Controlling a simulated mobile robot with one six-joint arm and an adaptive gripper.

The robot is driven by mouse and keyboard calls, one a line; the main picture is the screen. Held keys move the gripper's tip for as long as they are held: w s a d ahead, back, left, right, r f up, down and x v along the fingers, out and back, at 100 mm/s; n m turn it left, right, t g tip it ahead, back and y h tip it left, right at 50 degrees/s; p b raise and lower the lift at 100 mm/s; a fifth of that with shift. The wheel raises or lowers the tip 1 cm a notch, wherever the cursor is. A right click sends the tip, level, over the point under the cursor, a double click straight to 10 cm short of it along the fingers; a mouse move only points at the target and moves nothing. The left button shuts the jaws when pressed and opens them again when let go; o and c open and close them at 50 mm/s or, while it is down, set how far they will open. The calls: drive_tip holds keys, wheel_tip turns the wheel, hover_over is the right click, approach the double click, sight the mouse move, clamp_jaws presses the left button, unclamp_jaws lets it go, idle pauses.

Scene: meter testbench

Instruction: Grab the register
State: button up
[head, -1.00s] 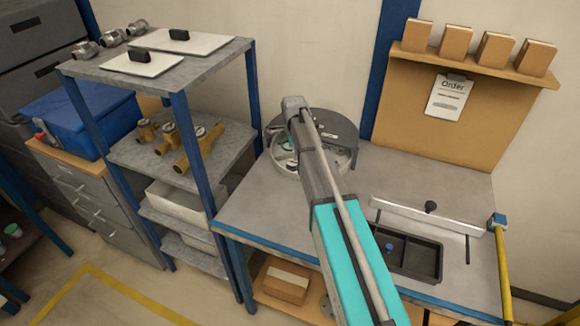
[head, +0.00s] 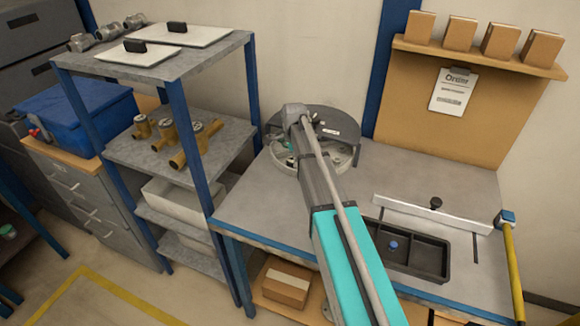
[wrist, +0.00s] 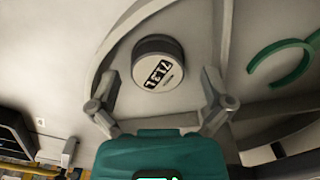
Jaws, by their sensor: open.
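The register (wrist: 158,62) shows in the wrist view as a small round part with a dark rim and a white face bearing black digits. It lies within a large, pale round fixture. My gripper (wrist: 160,88) is open, with one finger to the left and one to the right of the register's near side. The fingers look apart from it, and nothing is between them. In the head view my arm covers much of the round grey fixture (head: 345,155) on the bench, and I cannot make out the register there.
A green curved piece (wrist: 280,65) lies right of the register. The bench (head: 262,208) also holds a black divided tray (head: 432,262) and a white bar (head: 460,224). A shelf rack (head: 105,66) with brass meter bodies (head: 190,150) stands at left.

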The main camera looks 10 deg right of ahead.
drive_tip(key=shift+f, duration=0.3)
drive_tip(key=shift+c, duration=0.3)
drive_tip(key=shift+r, duration=0.1)
drive_tip(key=c, duration=1.1)
drive_tip(key=shift+c, duration=0.2)
drive_tip(key=shift+r, duration=0.15)
drive_tip(key=shift+r+p, duration=0.8)
drive_tip(key=shift+p, duration=0.1)
drive_tip(key=s+d+r+p, duration=0.1)
drive_tip(key=s+r+p, duration=1)
drive_tip(key=s, duration=0.3)
